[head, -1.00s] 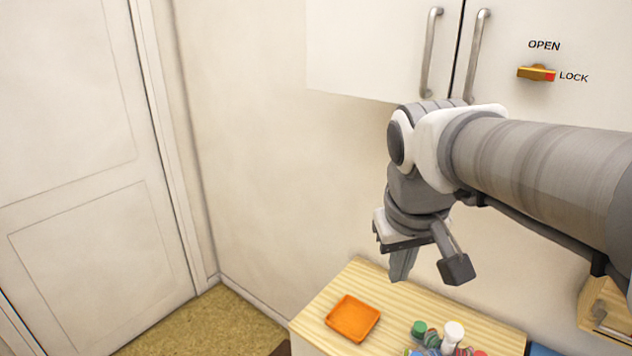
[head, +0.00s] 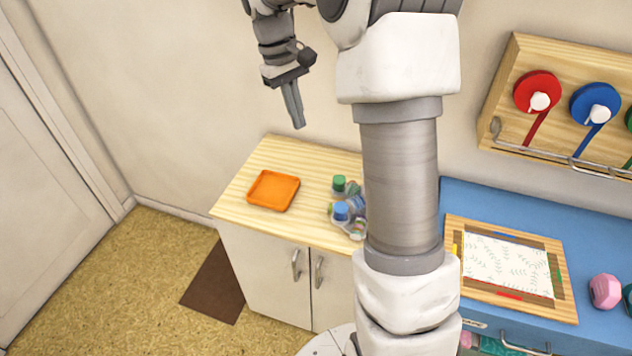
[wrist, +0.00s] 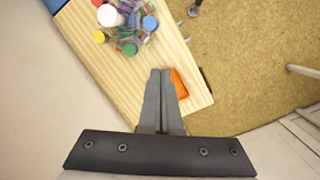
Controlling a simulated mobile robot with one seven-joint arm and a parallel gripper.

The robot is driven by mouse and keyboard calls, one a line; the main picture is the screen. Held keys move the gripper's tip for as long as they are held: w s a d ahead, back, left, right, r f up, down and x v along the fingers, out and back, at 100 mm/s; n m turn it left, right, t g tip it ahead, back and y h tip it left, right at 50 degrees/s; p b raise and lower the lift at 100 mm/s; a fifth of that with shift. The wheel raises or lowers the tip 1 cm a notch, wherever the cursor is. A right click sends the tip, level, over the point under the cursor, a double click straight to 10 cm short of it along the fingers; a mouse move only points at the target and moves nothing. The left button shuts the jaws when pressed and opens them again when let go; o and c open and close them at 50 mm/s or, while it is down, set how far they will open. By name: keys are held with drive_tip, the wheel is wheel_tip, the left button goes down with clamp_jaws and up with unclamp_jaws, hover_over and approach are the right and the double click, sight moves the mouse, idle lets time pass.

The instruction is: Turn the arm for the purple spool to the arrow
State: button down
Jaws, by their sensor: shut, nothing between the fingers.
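The purple spool and an arrow do not show in either view. A wooden spool rack (head: 513,140) hangs on the wall at the right of the head view. It carries a red spool (head: 525,84) and a blue spool (head: 581,96), each with a white piece at its middle and a ribbon hanging down. A green spool (head: 629,121) is cut off by the right edge. My gripper (head: 299,124) is shut and empty, pointing down in the air left of the rack, with its fingertips together in the wrist view (wrist: 160,72).
Below my gripper, a wooden-topped cabinet (head: 290,150) holds an orange tray (head: 264,204) and a cluster of small bottles (head: 341,211). A blue counter (head: 460,195) with a framed patterned sheet (head: 500,264) and a pink object (head: 605,291) is at right.

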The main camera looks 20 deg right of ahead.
drive_tip(key=w+d+f+g+y+b, duration=0.1)
drive_tip(key=w+d+f+b, duration=0.15)
drive_tip(key=f, duration=0.65)
drive_tip(key=w+d+f+g+b, duration=0.2)
drive_tip(key=w+d+f, duration=0.15)
drive_tip(key=f, duration=0.45)
drive_tip(key=x, duration=0.5)
drive_tip(key=b+x, duration=0.1)
drive_tip(key=x, duration=0.4)
drive_tip(key=shift+s+f, duration=0.2)
drive_tip(key=shift+s, duration=0.15)
drive_tip(key=shift+s+d+r, duration=0.1)
drive_tip(key=shift+s, duration=0.35)
drive_tip(key=shift+s+d+r, duration=0.1)
drive_tip(key=shift+s+r, duration=0.05)
drive_tip(key=shift+s, duration=0.35)
drive_tip(key=shift+s+d, duration=0.15)
drive_tip(key=shift+s, duration=0.75)
drive_tip(key=shift+s+a+n+h+p, duration=0.25)
drive_tip(key=shift+s+n+h+p, duration=0.1)
drive_tip(key=shift+s+n, duration=0.5)
drive_tip(key=shift+s+n+t+h, duration=0.3)
drive_tip(key=shift+s+n, duration=0.15)
drive_tip(key=shift+n, duration=0.3)
